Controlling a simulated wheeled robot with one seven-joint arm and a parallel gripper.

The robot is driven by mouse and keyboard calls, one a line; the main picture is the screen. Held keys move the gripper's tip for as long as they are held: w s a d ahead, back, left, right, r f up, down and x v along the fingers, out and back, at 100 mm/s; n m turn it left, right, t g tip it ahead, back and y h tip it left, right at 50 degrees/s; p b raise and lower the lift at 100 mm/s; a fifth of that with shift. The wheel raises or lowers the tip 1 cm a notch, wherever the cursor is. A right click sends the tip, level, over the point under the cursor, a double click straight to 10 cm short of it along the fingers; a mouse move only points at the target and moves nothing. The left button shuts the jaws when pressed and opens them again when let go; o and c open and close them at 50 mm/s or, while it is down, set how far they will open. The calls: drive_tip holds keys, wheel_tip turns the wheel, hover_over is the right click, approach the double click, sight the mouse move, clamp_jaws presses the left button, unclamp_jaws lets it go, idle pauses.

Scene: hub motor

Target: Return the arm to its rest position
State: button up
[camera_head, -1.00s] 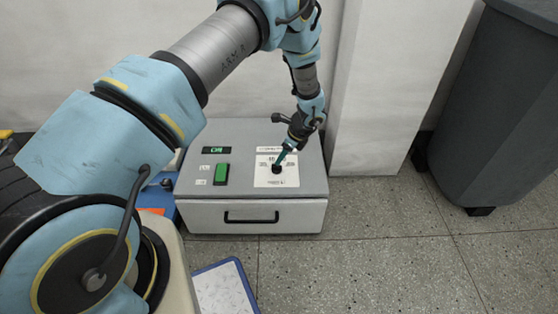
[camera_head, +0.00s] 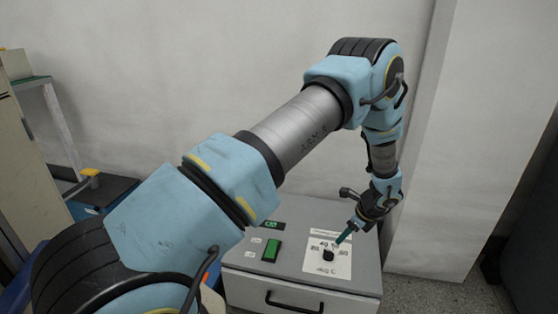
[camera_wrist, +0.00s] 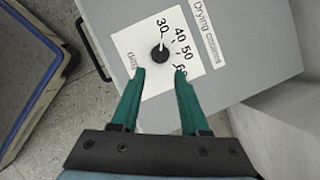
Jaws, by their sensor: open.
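My gripper (camera_wrist: 158,72) is open and empty in the wrist view, its two green fingers apart at the near side of a black knob (camera_wrist: 159,54). The knob sits on a white dial plate (camera_wrist: 128,40) with numbers, on the grey top of a box labelled "Drying cabinet" (camera_wrist: 255,75). In the head view my gripper (camera_head: 344,237) is above the box top, close to the knob (camera_head: 328,255). I cannot tell whether the fingers touch it. My arm reaches over the cabinet (camera_head: 300,213) from the left.
The cabinet has a green switch (camera_head: 271,250), a lit display and a front handle (camera_head: 293,303). A white pillar (camera_head: 450,150) stands right of the arm, with a wall behind. A dark bin (camera_head: 535,250) is at the far right. A blue-edged tray (camera_wrist: 25,65) lies on the floor.

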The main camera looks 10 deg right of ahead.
drive_tip(key=w+a+r+n+g, duration=0.1)
drive_tip(key=w+a+r+n, duration=0.1)
drive_tip(key=a+r+n, duration=0.55)
drive_tip(key=w+a+r+n+g, duration=0.15)
drive_tip(key=a+r+n, duration=0.35)
drive_tip(key=a+r, duration=0.6)
drive_tip(key=s+a+r+n+h, duration=0.1)
drive_tip(key=s+a+r+n, duration=0.3)
drive_tip(key=a, duration=0.3)
drive_tip(key=s+a+r+n+h, duration=0.1)
drive_tip(key=s+a+r+n, duration=0.15)
drive_tip(key=a+n, duration=0.4)
drive_tip(key=s+a+r+n+h, duration=0.1)
drive_tip(key=s+a+r+n, duration=0.2)
drive_tip(key=s+a+n, duration=0.35)
wheel_tip(320, 180, up, 23)
drive_tip(key=w+a+m+p, duration=0.1)
drive_tip(key=w+m+p, duration=0.1)
drive_tip(key=p, duration=2.2)
drive_tip(key=shift+r, duration=0.2)
drive_tip(key=shift+w+t, duration=0.1)
drive_tip(key=shift+t, duration=0.15)
